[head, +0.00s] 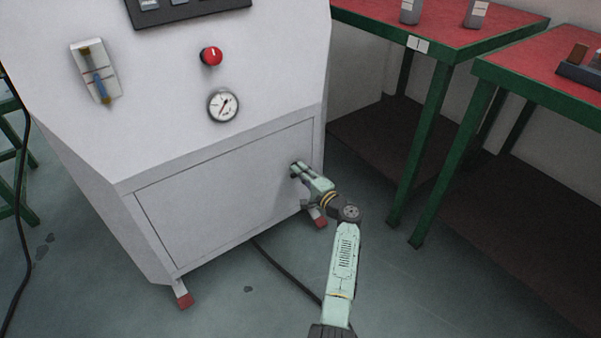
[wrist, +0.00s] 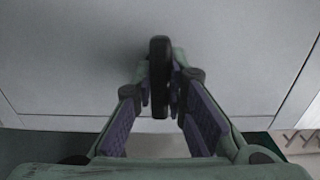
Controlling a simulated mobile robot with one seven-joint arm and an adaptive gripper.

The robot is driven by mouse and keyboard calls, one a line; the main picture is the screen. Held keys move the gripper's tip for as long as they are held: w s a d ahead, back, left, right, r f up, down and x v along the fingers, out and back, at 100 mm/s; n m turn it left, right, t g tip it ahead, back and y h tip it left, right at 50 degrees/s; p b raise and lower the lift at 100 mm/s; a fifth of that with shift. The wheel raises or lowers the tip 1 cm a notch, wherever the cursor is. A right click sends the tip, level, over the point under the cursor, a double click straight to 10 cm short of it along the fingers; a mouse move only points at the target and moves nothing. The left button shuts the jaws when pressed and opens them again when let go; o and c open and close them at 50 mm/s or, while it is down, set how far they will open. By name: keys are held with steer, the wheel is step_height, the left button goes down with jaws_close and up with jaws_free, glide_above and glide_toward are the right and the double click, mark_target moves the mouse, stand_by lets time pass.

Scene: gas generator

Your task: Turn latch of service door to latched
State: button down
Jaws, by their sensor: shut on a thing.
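The service door (head: 225,196) is a pale grey panel low on the front of the white generator cabinet, and it sits flush in its frame. It also fills most of the wrist view (wrist: 70,60). The latch (wrist: 159,75) is a dark bar near the door's right side, upright in the wrist view. My gripper (wrist: 160,98) is shut on the latch, with one finger on each side of it. In the head view my gripper (head: 296,172) is at the door's right edge, and it mostly hides the latch there.
A red knob (head: 211,56), a round gauge (head: 223,105) and a sight tube (head: 96,73) are above the door. Green tables with red tops (head: 455,38) stand at the right. A black cable (head: 285,272) runs along the floor in front of the cabinet.

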steer(key=shift+m, duration=0.3)
stand_by(0.5)
steer(key=m+p, duration=0.1)
steer(key=m, duration=0.2)
steer(key=shift+r, duration=0.1)
steer(key=m+p, duration=0.2)
steer(key=m, duration=0.3)
steer(key=m+p, duration=0.3)
steer(key=m, duration=0.2)
steer(key=shift+r, duration=0.1)
steer(key=shift+m+p, duration=0.85)
steer(key=shift+m, duration=1.25)
steer(key=c, duration=1.6)
jaws_free()
steer(key=shift+f, duration=0.2)
